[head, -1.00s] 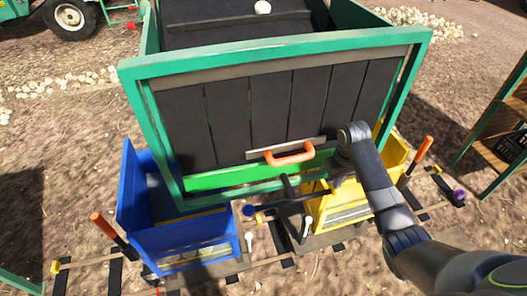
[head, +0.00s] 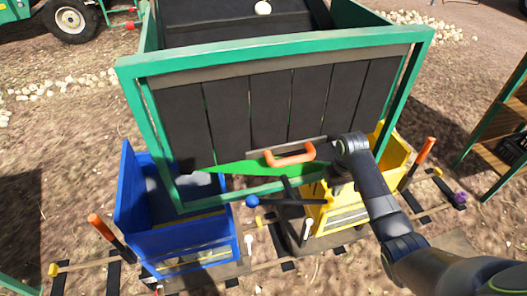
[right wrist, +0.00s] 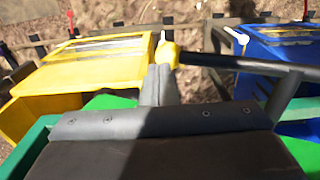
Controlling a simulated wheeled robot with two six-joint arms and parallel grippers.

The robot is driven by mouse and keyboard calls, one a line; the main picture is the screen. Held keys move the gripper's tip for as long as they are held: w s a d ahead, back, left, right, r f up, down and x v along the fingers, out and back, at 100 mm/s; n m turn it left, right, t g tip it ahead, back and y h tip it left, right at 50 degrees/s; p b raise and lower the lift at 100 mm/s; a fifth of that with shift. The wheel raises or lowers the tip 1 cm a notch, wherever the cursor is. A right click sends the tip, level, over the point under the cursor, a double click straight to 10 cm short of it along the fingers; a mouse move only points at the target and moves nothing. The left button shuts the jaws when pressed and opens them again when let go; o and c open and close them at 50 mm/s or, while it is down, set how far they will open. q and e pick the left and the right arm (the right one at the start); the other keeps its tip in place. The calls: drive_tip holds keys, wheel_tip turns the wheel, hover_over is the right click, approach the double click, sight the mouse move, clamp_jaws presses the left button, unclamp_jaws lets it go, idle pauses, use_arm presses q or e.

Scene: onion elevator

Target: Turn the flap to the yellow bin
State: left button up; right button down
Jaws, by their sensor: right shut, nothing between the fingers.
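The yellow bin (head: 340,212) stands under the right side of the green-framed hopper (head: 125,85); the blue bin (head: 181,232) stands under the left. A green flap (head: 235,167) shows below the hopper's dark slatted front. A dark lever bar (head: 285,202) ends in a blue knob (head: 253,201) on the left. My right gripper (head: 338,184) is shut and empty above the yellow bin. In the right wrist view its shut fingers (right wrist: 160,82) are close against a yellow knob (right wrist: 167,50) at the bar's other end; contact is unclear. My left gripper is out of view.
An orange handle (head: 289,154) sits on the hopper front, close to my right wrist. Orange-gripped levers stand at the left (head: 103,227) and right (head: 423,150). A wooden shelf (head: 497,150) stands at the far right.

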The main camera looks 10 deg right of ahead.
drive_tip(key=s+r+p, duration=0.2)
drive_tip(key=s+r, duration=0.3)
drive_tip(key=shift+d+p, duration=0.2)
drive_tip(key=shift+p, duration=0.2)
drive_tip(key=s+d+f+m+b, duration=0.1)
drive_tip(key=s+f+b, duration=0.25)
drive_tip(key=f, duration=0.75)
drive_tip(key=s+f+b, duration=0.2)
drive_tip(key=s+f, duration=0.3)
drive_tip(key=f, duration=0.7)
drive_tip(key=s+d+f+m+b, duration=0.1)
drive_tip(key=s+f+b, duration=0.3)
drive_tip(key=f, duration=0.7)
drive_tip(key=s+a+f+b, duration=0.1)
drive_tip(key=s+f, duration=0.5)
drive_tip(key=s, duration=0.3)
drive_tip(key=s+a+f+b, duration=0.2)
drive_tip(key=s+f, duration=0.4)
drive_tip(key=s, duration=0.3)
drive_tip(key=s+a+f+t+h+b, duration=0.1)
drive_tip(key=s+a+f+b, duration=0.1)
drive_tip(key=s+f, duration=0.5)
drive_tip(key=s, duration=0.2)
drive_tip(key=shift+s+n, duration=0.3)
drive_tip(key=shift+s, duration=0.05)
